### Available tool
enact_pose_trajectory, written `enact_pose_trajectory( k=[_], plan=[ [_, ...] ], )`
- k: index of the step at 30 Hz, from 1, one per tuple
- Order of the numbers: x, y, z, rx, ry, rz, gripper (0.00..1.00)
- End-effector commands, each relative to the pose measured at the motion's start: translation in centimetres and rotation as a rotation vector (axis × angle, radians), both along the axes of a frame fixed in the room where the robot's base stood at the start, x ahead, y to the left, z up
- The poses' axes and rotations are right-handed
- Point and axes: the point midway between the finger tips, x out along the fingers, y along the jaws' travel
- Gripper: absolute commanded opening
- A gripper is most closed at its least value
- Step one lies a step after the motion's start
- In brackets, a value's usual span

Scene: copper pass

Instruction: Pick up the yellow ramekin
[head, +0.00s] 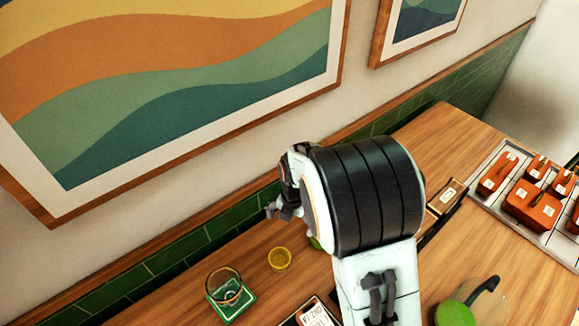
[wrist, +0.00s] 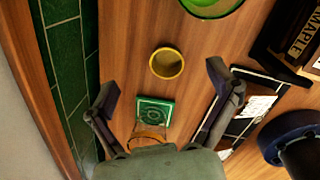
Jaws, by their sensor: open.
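The yellow ramekin (head: 280,258) is a small round cup standing upright on the wooden counter, left of my arm in the head view. In the wrist view the yellow ramekin (wrist: 166,63) lies ahead of my fingers, slightly above the middle of the picture. My gripper (wrist: 161,82) is open and empty, its two fingers spread to either side of the ramekin's line and apart from it. In the head view my gripper (head: 272,212) shows only partly beside the large black arm joint, above the counter.
A green round dish (wrist: 210,5) lies on the other side. A box labelled MAPLE (wrist: 300,35) and a dark-framed card (wrist: 255,105) are at right. Green wall tiles (wrist: 62,60) border the counter.

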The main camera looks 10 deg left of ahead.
Motion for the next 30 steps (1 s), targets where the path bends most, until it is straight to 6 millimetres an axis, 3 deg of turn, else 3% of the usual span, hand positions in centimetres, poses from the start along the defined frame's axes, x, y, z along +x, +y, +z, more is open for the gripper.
enact_pose_trajectory(
  k=[1,3,6,18,29,30],
  plan=[
    [-0.9,0.7,-1.9,-0.026,0.039,0.029,0.88],
    [-2.0,1.3,-3.6,-0.052,0.079,0.058,0.88],
    [-3.0,2.0,-4.9,-0.068,0.102,0.088,0.88],
    [-3.0,2.1,-10.4,-0.066,0.101,0.089,0.88],
    [-3.0,2.1,-11.2,-0.064,0.099,0.088,0.88],
    [-3.0,2.1,-11.2,-0.065,0.099,0.088,0.78]
  ],
)
